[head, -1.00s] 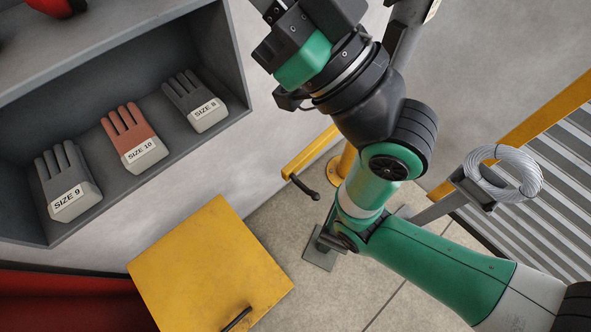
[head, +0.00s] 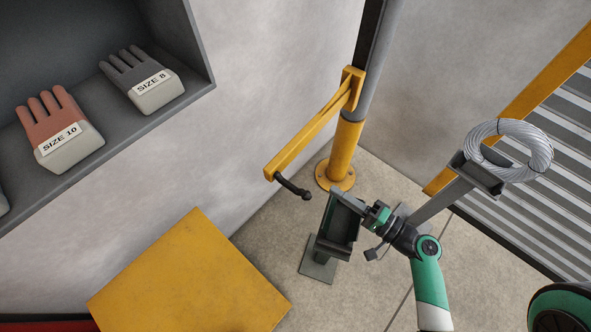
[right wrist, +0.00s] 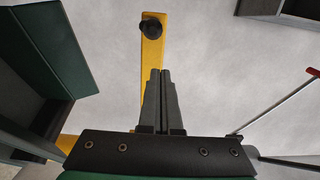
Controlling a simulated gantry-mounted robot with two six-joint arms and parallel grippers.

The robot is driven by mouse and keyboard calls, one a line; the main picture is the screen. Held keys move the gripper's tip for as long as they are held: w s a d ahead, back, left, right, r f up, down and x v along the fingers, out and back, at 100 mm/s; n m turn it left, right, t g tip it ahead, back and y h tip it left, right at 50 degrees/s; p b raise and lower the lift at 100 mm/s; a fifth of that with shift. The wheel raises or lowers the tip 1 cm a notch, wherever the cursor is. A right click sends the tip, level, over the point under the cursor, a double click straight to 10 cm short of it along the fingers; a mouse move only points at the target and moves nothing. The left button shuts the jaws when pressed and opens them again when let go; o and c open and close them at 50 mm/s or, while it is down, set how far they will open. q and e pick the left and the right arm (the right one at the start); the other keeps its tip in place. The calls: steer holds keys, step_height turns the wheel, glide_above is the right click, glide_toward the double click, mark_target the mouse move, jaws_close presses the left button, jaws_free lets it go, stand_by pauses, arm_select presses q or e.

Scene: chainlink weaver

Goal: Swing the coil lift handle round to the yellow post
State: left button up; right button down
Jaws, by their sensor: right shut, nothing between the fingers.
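A yellow arm (head: 312,138) sticks out from the yellow post (head: 345,150) toward the left. A black handle (head: 294,187) hangs at its free end. In the right wrist view the yellow arm (right wrist: 152,55) lies ahead, with the round black knob of the handle (right wrist: 150,27) at its end. My right gripper (head: 366,210) is shut and empty, to the right of the handle and apart from it. Its closed fingers also show in the right wrist view (right wrist: 162,75), below the knob. My left gripper is out of view.
A dark trough-like stand (head: 341,222) is close beside my right gripper. A wire coil (head: 527,133) rests on a grey bracket (head: 478,174) at the right. A yellow box top (head: 190,275) is at lower left. Gloves (head: 62,135) lie on a wall shelf above it.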

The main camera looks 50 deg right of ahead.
mark_target(287, 159)
steer(key=w, duration=0.4)
steer(key=w+b, duration=0.1)
steer(key=w, duration=0.9)
steer(key=shift+a+r, duration=0.1)
steer(key=shift+a, duration=0.15)
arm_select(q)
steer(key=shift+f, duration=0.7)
